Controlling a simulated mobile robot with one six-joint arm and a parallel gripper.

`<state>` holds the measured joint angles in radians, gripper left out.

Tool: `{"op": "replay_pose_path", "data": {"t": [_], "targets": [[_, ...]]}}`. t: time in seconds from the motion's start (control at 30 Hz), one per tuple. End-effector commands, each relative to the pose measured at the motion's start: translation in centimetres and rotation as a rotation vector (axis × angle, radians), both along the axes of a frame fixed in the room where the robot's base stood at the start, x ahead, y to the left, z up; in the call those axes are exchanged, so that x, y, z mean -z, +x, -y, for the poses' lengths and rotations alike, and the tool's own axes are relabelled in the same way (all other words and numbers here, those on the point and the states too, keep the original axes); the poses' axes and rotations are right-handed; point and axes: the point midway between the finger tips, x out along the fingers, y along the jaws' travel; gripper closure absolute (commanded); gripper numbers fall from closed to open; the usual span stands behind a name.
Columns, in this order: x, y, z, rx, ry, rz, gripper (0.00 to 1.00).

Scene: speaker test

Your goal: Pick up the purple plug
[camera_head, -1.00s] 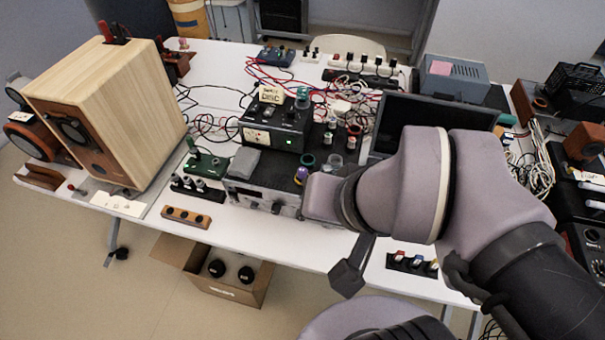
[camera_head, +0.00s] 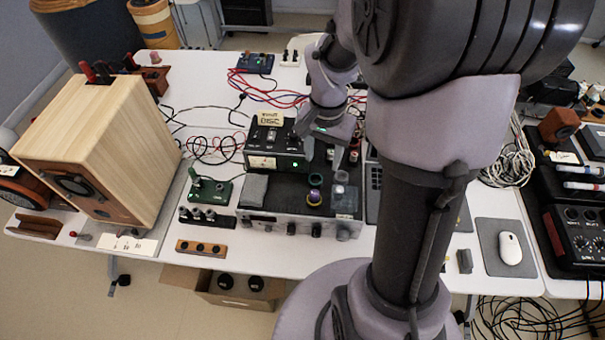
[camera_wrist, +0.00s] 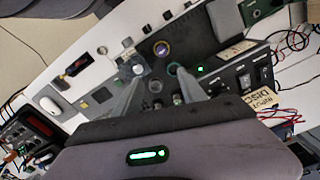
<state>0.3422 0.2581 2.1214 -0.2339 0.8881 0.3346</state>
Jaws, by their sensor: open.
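The purple plug (camera_head: 314,197) is a small round piece with a yellowish rim, standing on top of the dark amplifier (camera_head: 270,205). In the wrist view the purple plug (camera_wrist: 162,48) shows as a round end beyond the fingertips. My gripper (camera_head: 323,160) is open and empty, above the back part of the amplifier, behind the plug in the head view. In the wrist view my gripper (camera_wrist: 158,76) has its two fingers spread, with the plug ahead of them and not between them.
A dark green ring (camera_head: 316,179) stands close behind the plug, and a clear piece (camera_head: 341,177) is at its right. A black box with a label (camera_head: 269,119) stands behind left. The large wooden speaker (camera_head: 125,140) is at the left. A mouse (camera_head: 510,248) lies at the right.

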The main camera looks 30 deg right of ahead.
Motion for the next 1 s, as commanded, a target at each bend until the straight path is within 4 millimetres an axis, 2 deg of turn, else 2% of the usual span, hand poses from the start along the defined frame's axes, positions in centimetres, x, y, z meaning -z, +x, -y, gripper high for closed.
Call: {"op": "replay_pose_path", "data": {"t": [0.03, 0.2, 0.4, 0.6, 0.7, 0.9, 1.0], "targets": [[2.3, -0.1, -0.1, -0.001, 0.001, -0.005, 0.51], [7.1, -0.1, -0.2, -0.002, 0.001, -0.003, 0.51], [9.5, -0.1, -0.4, -0.003, 0.001, -0.001, 0.51], [13.4, -0.4, -1.7, -0.002, 0.001, -0.003, 0.51], [14.2, -0.4, -1.7, -0.002, 0.001, -0.001, 0.51], [14.1, -0.4, -1.7, -0.002, 0.001, 0.001, 0.51], [14.1, -0.4, -1.7, -0.002, 0.001, 0.001, 0.69]]}}
